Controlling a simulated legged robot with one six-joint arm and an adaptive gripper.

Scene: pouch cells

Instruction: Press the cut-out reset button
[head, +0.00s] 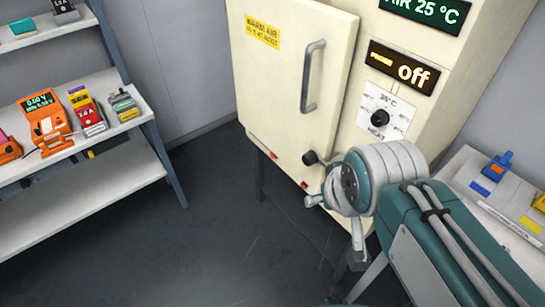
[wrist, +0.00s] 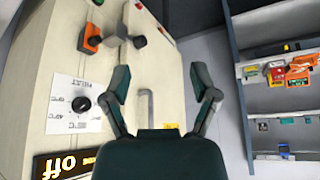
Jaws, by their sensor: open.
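The cream warm-air cabinet (head: 345,30) stands ahead with its door (head: 280,90) shut. My gripper (head: 335,228) is in front of the cabinet's lower part in the head view, where my arm hides much of the lower right panel. In the wrist view, which looks upside down, my gripper (wrist: 161,72) is open and empty, with its fingers spread apart. Beyond it are an orange fitting (wrist: 92,40), a black knob (wrist: 138,40) and a small red part (wrist: 166,30). I cannot tell which part is the reset button. No touching shows.
The heat dial (head: 380,118) sits below a display (head: 402,69) reading "off". A door handle (head: 312,75) sticks out. A shelf unit (head: 80,200) with several devices stands at left. A white surface (head: 500,205) with a blue item is at right. The floor between is clear.

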